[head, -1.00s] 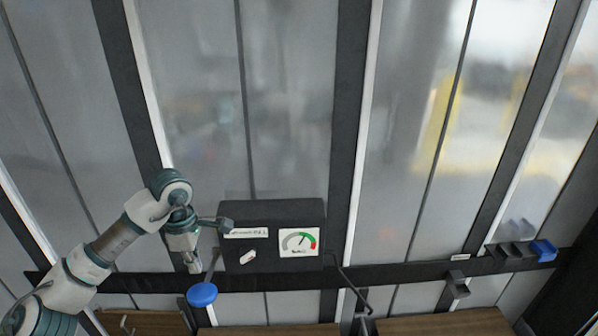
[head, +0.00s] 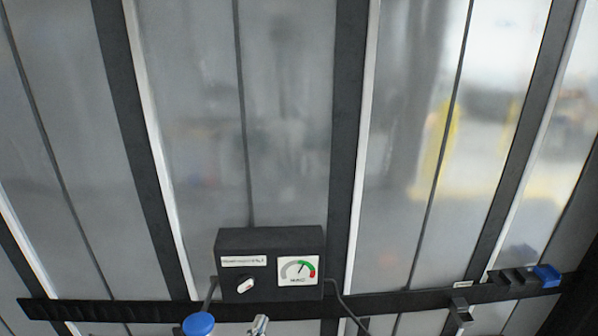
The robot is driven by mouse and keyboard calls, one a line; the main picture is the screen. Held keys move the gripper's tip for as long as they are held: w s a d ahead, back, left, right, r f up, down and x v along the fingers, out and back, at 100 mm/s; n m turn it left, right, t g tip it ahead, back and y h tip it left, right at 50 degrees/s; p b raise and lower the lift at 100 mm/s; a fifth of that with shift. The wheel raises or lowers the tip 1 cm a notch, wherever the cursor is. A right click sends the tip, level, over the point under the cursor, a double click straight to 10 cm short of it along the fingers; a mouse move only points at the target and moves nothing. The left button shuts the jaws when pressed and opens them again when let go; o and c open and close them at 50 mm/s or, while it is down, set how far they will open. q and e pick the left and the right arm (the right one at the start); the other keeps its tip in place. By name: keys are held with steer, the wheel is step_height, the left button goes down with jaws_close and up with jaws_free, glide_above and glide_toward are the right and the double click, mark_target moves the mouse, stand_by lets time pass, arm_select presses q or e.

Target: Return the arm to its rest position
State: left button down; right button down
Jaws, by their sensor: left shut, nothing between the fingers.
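Only the tip of my left gripper (head: 259,325) shows, at the bottom edge in the head view. Its fingers look shut and hold nothing. It is just below the black control box (head: 228,240), apart from it in the picture. The rest of my left arm is out of view. My right gripper is not in view.
The box has a white knob (head: 245,285) and a dial gauge (head: 297,270) with its needle near the green part. A blue round knob (head: 198,324) sits at lower left. A black rail (head: 400,302) crosses the panelled door, with a blue block (head: 546,275) at right.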

arm_select(q)
steer(key=s+a+f+n+g+y, duration=0.3)
steer(key=s+a+f+n+g, duration=0.15)
steer(key=f, duration=0.45)
steer(key=s+a+f+n+g+y, duration=0.3)
steer(key=s+a+f+n, duration=0.15)
steer(key=f, duration=0.45)
steer(key=s+a+f+n+g, duration=0.1)
steer(key=s+f+g, duration=0.35)
steer(key=s, duration=0.55)
steer(key=s+a+f+n+g, duration=0.15)
steer(key=s+f+g, duration=0.35)
steer(key=s, duration=0.5)
step_height(320, 180, down, 32)
steer(key=s+b, duration=0.1)
steer(key=b, duration=0.4)
steer(key=s+a+f+g+b, duration=0.1)
steer(key=s+a+f+b, duration=0.2)
steer(key=s+f, duration=1.5)
step_height(320, 180, down, 3)
steer(key=shift+f+g+b, duration=0.15)
steer(key=shift+g+b, duration=0.15)
steer(key=shift+b, duration=0.45)
steer(key=shift+s, duration=0.1)
